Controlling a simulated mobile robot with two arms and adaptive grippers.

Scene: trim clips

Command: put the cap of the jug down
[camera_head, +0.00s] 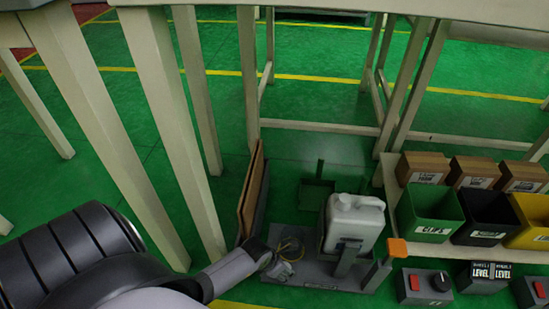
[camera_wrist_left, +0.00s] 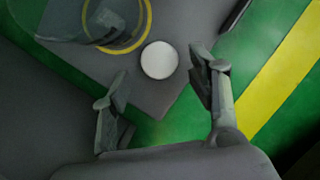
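The white jug (camera_head: 352,224) stands upright on a grey base board (camera_head: 318,282) on the floor in the head view. A round white disc, which looks like the cap (camera_wrist_left: 159,60), shows in the left wrist view over the grey board. It lies between my left gripper's fingertips (camera_wrist_left: 160,68), with a gap visible on both sides. My left gripper (camera_head: 281,266) is open, low over the board to the left of the jug. I cannot tell whether the disc rests flat on the board. The jug's mouth is too small to make out. My right gripper is not in view.
An orange-topped post (camera_head: 396,248) stands right of the jug. A brown panel (camera_head: 250,195) leans at the left. Bins, including a green one (camera_head: 428,214), and switch boxes (camera_head: 424,286) are at the right. Table legs surround the area.

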